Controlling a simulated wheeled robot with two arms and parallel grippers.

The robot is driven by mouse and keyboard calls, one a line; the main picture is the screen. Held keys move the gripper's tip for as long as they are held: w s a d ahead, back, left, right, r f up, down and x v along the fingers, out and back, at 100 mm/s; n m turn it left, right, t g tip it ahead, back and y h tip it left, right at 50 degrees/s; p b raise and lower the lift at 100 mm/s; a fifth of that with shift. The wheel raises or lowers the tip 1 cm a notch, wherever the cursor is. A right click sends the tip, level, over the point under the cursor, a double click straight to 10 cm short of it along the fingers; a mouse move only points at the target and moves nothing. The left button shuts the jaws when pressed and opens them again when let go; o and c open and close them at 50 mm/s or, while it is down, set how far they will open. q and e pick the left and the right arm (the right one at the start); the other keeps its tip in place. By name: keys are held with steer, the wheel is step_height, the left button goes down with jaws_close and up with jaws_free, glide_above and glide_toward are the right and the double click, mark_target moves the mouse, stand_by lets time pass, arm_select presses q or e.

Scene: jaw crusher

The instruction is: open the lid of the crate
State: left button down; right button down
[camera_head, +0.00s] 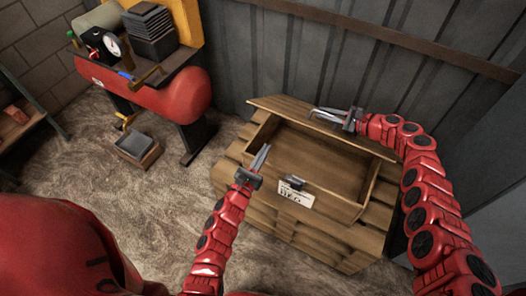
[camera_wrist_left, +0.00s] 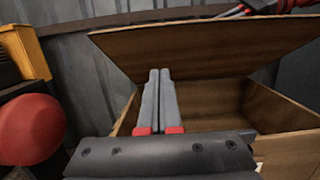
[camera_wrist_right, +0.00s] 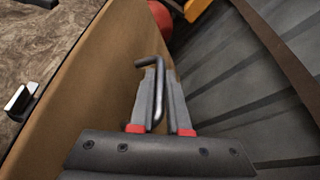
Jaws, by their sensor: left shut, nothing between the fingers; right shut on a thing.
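The wooden crate (camera_head: 335,205) stands against the wall with its top open and its inside showing empty. Its lid (camera_head: 275,105) is raised at the back edge, and its wide face shows in the left wrist view (camera_wrist_left: 205,48). My right gripper (camera_head: 322,113) is at the raised lid, shut on a dark bent metal handle (camera_wrist_right: 157,75). The lid panel (camera_wrist_right: 85,85) runs beside the fingers in the right wrist view. My left gripper (camera_head: 263,153) is shut and empty, near the crate's front left corner. A metal latch (camera_head: 293,182) sits on the crate's front edge.
A ribbed metal wall (camera_head: 330,60) with a rail stands close behind the crate. A red tank (camera_head: 175,97) with a gauge and stacked dark plates stands to the left. A small box (camera_head: 138,148) lies on the open floor.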

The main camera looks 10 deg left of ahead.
arm_select(q)
steer(key=w+d+r, duration=0.2)
steer(key=w+r, duration=0.2)
steer(key=w, duration=0.4)
steer(key=shift+d+r, duration=0.15)
steer(key=shift+d, duration=0.15)
